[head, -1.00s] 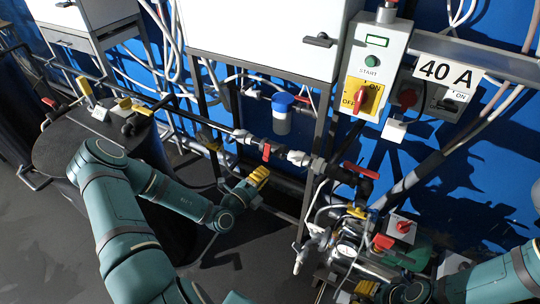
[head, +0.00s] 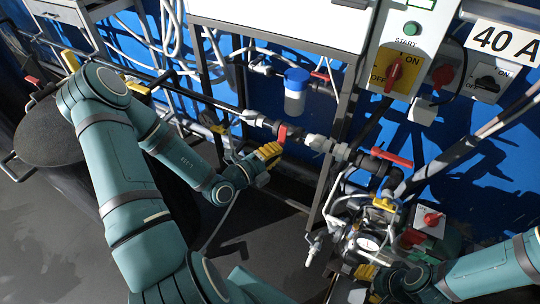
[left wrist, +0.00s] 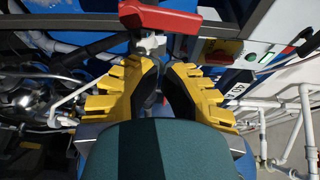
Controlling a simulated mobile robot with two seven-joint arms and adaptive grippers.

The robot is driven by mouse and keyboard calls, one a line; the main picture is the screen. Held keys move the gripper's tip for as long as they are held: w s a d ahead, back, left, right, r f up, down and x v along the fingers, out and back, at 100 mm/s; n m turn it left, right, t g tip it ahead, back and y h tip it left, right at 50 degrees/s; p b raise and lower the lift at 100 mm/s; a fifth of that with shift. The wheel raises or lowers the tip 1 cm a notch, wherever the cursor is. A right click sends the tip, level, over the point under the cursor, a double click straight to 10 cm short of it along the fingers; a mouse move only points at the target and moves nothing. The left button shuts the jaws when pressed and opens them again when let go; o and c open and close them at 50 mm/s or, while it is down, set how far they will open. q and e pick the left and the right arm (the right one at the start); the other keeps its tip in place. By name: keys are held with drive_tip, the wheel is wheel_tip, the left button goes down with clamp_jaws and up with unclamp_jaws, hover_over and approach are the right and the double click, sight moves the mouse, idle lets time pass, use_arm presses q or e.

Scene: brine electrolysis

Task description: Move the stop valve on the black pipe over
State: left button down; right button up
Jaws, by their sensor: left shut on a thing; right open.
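The stop valve with a red lever (head: 282,134) sits on the black pipe (head: 222,106), between pale fittings. The lever points roughly down across the pipe. My left gripper (head: 270,152) is at the lever's lower end, its yellow fingers shut on it. In the left wrist view, the red lever (left wrist: 160,17) lies across the top, beyond the fingertips of my left gripper (left wrist: 162,68); the exact contact is hard to see. My right gripper (head: 368,272) is open, low among the pump fittings, partly hidden.
A second red lever (head: 391,157) is on the pipe to the right. A blue-capped white container (head: 295,92) hangs behind the pipe. A control panel (head: 400,62) with a red-and-yellow switch is above right. A dark drum (head: 45,130) stands at left.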

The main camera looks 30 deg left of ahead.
sight(282, 136)
use_arm(q)
drive_tip(key=b+x, duration=0.1)
drive_tip(key=x, duration=0.5)
drive_tip(key=a+n+p, duration=0.1)
drive_tip(key=p, duration=0.3)
drive_tip(key=shift+a+r+n, duration=0.2)
drive_tip(key=shift+n, duration=0.1)
idle(0.4)
drive_tip(key=shift+a+p, duration=0.1)
drive_tip(key=shift+p, duration=0.2)
